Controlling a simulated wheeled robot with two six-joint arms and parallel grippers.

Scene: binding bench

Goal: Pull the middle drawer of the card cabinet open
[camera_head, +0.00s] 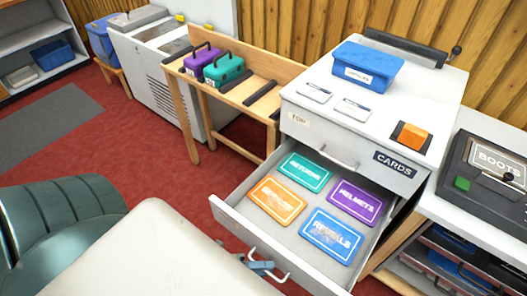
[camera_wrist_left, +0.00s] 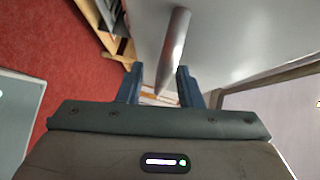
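The white card cabinet (camera_head: 345,158) stands right of centre in the head view. A drawer (camera_head: 300,213) below its closed TOP drawer is pulled far out. Several coloured cards lie flat in it. My left gripper (camera_head: 262,267) is at this drawer's front, by its metal handle (camera_head: 284,274). In the left wrist view, the handle (camera_wrist_left: 174,50) runs between the two dark blue fingers (camera_wrist_left: 160,85). The fingers are apart, with a gap visible beside the bar, so the gripper is open around it. My right gripper is not in view.
A blue bin (camera_head: 367,70) and an orange block (camera_head: 411,136) sit on the cabinet top.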

